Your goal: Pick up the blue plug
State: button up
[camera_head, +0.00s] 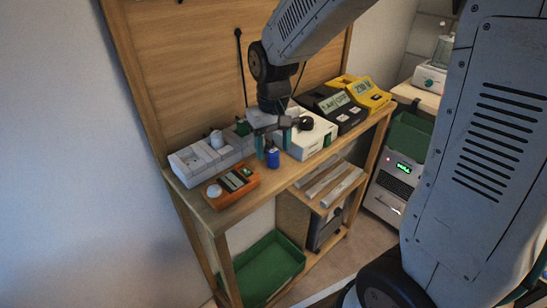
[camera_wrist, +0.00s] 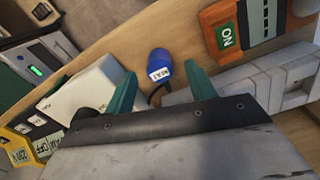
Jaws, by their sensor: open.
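The blue plug (camera_head: 273,158) stands on the wooden bench near its front edge, just below my gripper in the head view. In the wrist view the blue plug (camera_wrist: 160,60) has a white label, and a dark cord runs from it toward my gripper. My gripper (camera_head: 273,147) points down over the bench. Its two teal fingers are apart with nothing held between them. In the wrist view the plug lies just beyond the fingertips of my gripper (camera_wrist: 160,79), roughly midway between them. I cannot tell the exact height gap.
An orange module (camera_head: 232,187) and grey blocks (camera_head: 190,162) sit left of the plug. A white box (camera_head: 310,137) with a black knob is close on the right, then a black unit (camera_head: 337,108) and a yellow unit (camera_head: 361,92). A green bin (camera_head: 268,270) stands below.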

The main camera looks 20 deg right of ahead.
jog(key=shift+f, duration=1.5)
jog(key=c, duration=1.1)
jog(key=shift+o, duration=0.2)
jog(key=shift+r, duration=0.1)
